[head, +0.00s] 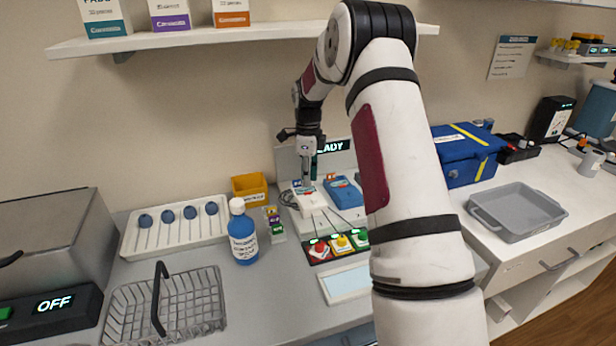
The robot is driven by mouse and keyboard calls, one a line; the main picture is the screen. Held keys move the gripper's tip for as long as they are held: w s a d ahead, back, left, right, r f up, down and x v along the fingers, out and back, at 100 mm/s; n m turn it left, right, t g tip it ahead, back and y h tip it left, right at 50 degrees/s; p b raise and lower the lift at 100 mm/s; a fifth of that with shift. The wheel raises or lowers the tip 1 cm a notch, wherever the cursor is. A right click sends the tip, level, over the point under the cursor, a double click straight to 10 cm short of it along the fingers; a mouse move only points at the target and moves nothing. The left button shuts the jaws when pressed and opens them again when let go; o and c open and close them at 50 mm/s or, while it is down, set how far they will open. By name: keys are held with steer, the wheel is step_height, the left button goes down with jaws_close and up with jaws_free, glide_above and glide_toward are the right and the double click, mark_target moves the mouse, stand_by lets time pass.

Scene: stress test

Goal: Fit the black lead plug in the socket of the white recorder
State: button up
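The white recorder (310,201) lies on a pale stand at the back of the grey bench, left of a blue unit (343,191). My gripper (307,183) points down right above the recorder's far end, close to it or touching; I cannot tell which. Its fingers are small and partly blend with the things behind, so whether they are open or shut on the plug does not show. A dark cable (288,199) loops at the recorder's left side. I cannot make out the black lead plug or the socket.
Red, yellow and green buttons (341,243) sit in front of the stand. A blue bottle (242,236), yellow bin (249,187) and wire basket (168,305) stand left. A shelf (270,38) hangs above. My arm hides part of the bench's right side.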

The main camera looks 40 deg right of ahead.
steer(key=shift+r, duration=1.85)
steer(key=shift+o, duration=0.3)
steer(key=o, duration=0.5)
steer(key=shift+r, duration=0.1)
